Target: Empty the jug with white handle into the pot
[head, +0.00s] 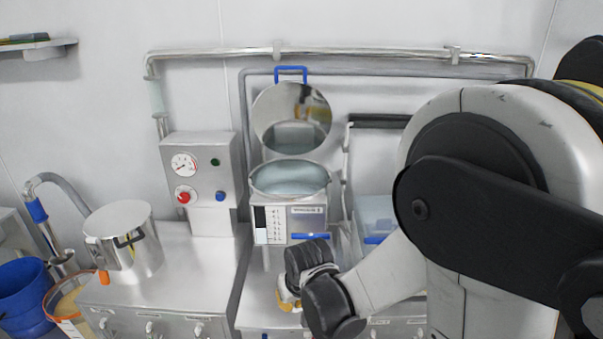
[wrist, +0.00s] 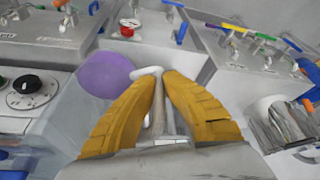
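A purple round surface (wrist: 105,75), apparently the jug's contents, shows in the wrist view left of my fingers. The jug's white handle (wrist: 147,72) curves from its edge to my fingertips. My gripper (wrist: 162,76) has its yellow fingers drawn close together and appears shut on the handle. In the head view my gripper (head: 285,300) is low in front of the middle bench, and the jug is hidden there, likely behind my arm. A steel pot (head: 145,245) with a dark handle stands on the left bench. It appears at the right of the wrist view (wrist: 270,118).
An open round steel vessel (head: 290,195) with a raised lid (head: 290,118) sits above a control unit. A control box (head: 200,165) with a gauge and red button stands left of it. A blue bucket (head: 22,295) is far left. My arm blocks the right.

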